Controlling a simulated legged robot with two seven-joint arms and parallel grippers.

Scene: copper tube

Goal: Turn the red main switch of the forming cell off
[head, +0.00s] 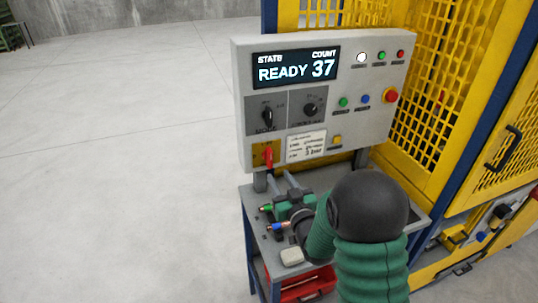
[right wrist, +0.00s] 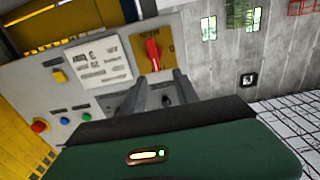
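The red main switch (head: 268,156) sits on a yellow plate (head: 258,151) at the lower left of the grey control panel (head: 243,95). Its handle stands roughly upright in the head view. In the right wrist view, the red switch (right wrist: 153,53) and its yellow plate (right wrist: 142,37) lie just beyond my fingers. My right gripper (head: 280,179) is below and slightly right of the switch in the head view. In the right wrist view, my right gripper (right wrist: 161,86) has its two grey fingers apart with nothing between them. My left gripper is not in view.
The panel display (head: 296,67) reads READY 37. Black knobs (head: 310,108), a white note (head: 306,145), coloured buttons and a red mushroom button (head: 390,95) share the panel. Below stands a grey table (head: 424,217) with a red bin (head: 303,287). Yellow mesh guarding (head: 440,100) stands behind; the left floor is clear.

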